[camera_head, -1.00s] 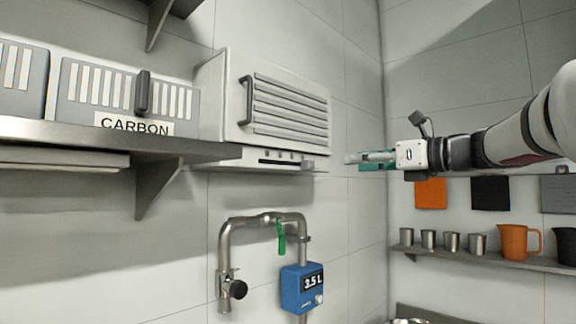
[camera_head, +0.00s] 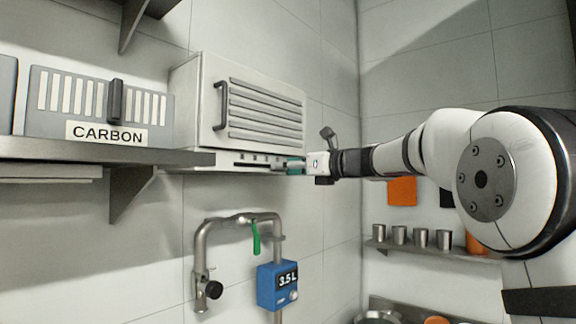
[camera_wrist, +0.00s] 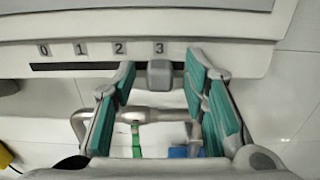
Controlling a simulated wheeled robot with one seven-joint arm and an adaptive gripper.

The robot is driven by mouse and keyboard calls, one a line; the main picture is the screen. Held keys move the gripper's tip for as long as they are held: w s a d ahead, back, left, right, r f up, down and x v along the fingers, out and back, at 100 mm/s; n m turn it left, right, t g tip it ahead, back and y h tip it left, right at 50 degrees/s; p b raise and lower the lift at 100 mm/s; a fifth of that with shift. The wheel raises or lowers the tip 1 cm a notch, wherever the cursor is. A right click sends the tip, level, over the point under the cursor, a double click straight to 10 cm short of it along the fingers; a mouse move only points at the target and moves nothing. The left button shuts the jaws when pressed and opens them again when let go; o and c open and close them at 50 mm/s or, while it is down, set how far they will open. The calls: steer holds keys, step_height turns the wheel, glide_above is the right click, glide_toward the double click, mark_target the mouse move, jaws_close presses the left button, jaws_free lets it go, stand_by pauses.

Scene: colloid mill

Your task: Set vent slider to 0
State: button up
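The vent slider is a small grey knob (camera_wrist: 160,73) in a dark horizontal slot (camera_wrist: 75,66) under the vent box. In the wrist view the slot has marks 0, 1, 2 and 3 from left to right, and the knob sits below the 3. My gripper (camera_wrist: 160,82) has its teal fingers open, one on each side of the knob, with gaps visible between. In the head view my gripper (camera_head: 294,166) is at the right end of the vent strip and hides the knob.
The louvred vent box (camera_head: 262,112) sits above the slot. A shelf (camera_head: 95,152) with a CARBON unit (camera_head: 98,104) is to the left. A steel pipe (camera_head: 238,222) and a blue 3.5 L meter (camera_head: 277,286) are on the wall below.

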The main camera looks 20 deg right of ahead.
mark_target(240, 165)
steer(key=shift+w, duration=0.1)
jaws_close()
steer(key=s+a+b, duration=0.1)
steer(key=s+a, duration=0.1)
steer(key=a, duration=0.1)
steer(key=s+a, duration=0.3)
steer(key=a, duration=0.1)
steer(key=s+a+b, duration=0.1)
steer(key=s+a, duration=0.1)
steer(key=a, duration=0.1)
steer(key=shift+s+a+b, duration=0.15)
steer(key=shift+s+b, duration=0.05)
steer(key=shift+b, duration=0.1)
jaws_free()
steer(key=shift+a, duration=0.1)
steer(key=shift+s+d, duration=0.1)
steer(key=shift+d, duration=0.1)
